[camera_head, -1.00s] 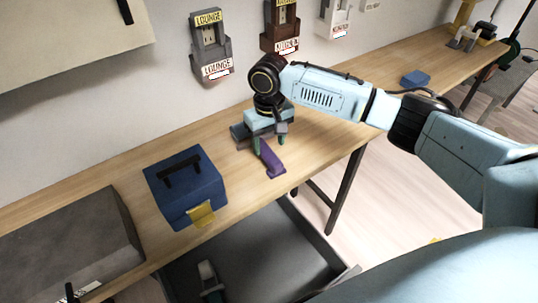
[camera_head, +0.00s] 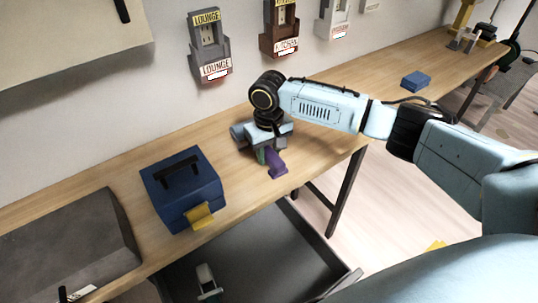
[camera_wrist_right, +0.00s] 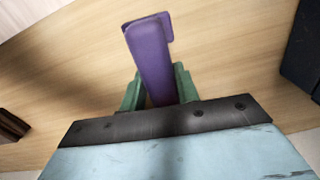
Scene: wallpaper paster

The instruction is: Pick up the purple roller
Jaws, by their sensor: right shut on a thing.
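The purple roller (camera_head: 276,164) is at the wooden workbench (camera_head: 110,178), near its front edge, right of the blue toolbox. In the right wrist view the roller (camera_wrist_right: 151,60) runs between the two green fingers, with its far end beyond them. My right gripper (camera_wrist_right: 158,90) is shut on the roller. In the head view the right gripper (camera_head: 265,152) points down at the bench and partly hides the roller's near part. I cannot tell whether the roller still touches the bench. My left gripper is not in view.
A blue toolbox (camera_head: 182,186) with a yellow latch stands left of the roller. A grey case (camera_head: 65,240) lies further left. A small blue block (camera_head: 416,80) sits to the right. Labelled holders (camera_head: 209,48) hang on the wall. A dark open drawer (camera_head: 255,255) is below the bench front.

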